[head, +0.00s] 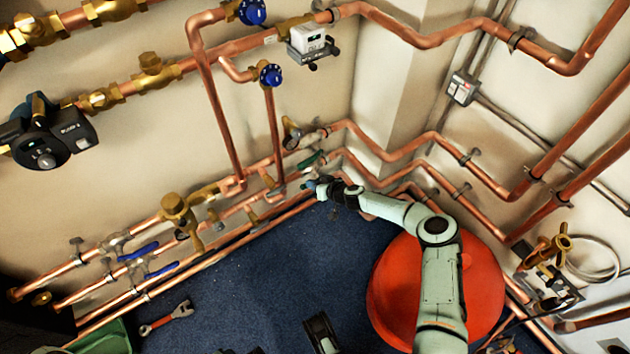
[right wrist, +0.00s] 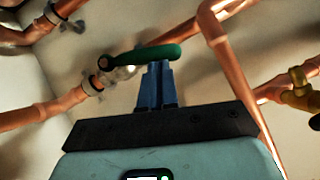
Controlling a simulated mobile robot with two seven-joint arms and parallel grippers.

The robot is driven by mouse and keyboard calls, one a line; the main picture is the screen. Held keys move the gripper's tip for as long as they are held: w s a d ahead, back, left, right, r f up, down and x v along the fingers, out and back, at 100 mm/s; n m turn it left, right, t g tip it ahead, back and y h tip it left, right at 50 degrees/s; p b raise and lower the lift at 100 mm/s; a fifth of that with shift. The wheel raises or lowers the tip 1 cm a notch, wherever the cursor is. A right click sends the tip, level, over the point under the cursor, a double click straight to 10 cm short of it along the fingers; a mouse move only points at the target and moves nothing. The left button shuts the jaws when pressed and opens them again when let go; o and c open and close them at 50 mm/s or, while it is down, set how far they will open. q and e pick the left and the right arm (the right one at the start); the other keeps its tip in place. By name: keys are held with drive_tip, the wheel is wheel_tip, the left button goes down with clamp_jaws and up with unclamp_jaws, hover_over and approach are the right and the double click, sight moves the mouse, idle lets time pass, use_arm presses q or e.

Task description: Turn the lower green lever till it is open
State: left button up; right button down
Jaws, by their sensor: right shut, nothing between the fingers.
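A green lever (head: 310,160) sits on a valve in the copper pipes near the wall corner. In the right wrist view, the green lever (right wrist: 148,54) lies nearly level across the picture, at a small angle to its pipe. My right gripper (head: 312,186) is just below it in the head view. In the right wrist view, the blue fingers of my right gripper (right wrist: 158,66) are shut together and empty, with their tips right at the lever's lower edge. I cannot tell whether they touch it.
Copper pipes (head: 420,150) run along both walls around the corner. Blue-handled valves (head: 138,252) are at the lower left. A red round object (head: 485,290) stands under my right arm. A wrench (head: 168,318) lies on the blue floor (head: 255,285), which is mostly clear.

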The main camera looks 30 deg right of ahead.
use_arm(q)
drive_tip(key=shift+w+a+f, duration=0.25)
drive_tip(key=shift+w+a, duration=0.1)
drive_tip(key=shift+a, duration=0.05)
use_arm(e)
drive_tip(key=shift+a+f+n+h, duration=0.8)
drive_tip(key=shift+f+n+h, duration=0.3)
drive_tip(key=shift+h, duration=0.2)
drive_tip(key=shift+f, duration=0.1)
use_arm(q)
drive_tip(key=s+d+r+g+h+p, duration=0.1)
drive_tip(key=s+d+r+g+p, duration=0.1)
drive_tip(key=s, duration=0.6)
wheel_tip(320, 180, up, 3)
drive_tip(key=shift+s+d+r+p, duration=0.15)
drive_tip(key=shift+d+p, duration=0.3)
drive_tip(key=shift+p, duration=0.6)
use_arm(e)
drive_tip(key=w+r+v, duration=0.1)
drive_tip(key=r+v, duration=0.1)
drive_tip(key=v, duration=1.1)
drive_tip(key=shift+w, duration=0.3)
drive_tip(key=shift+r, duration=0.15)
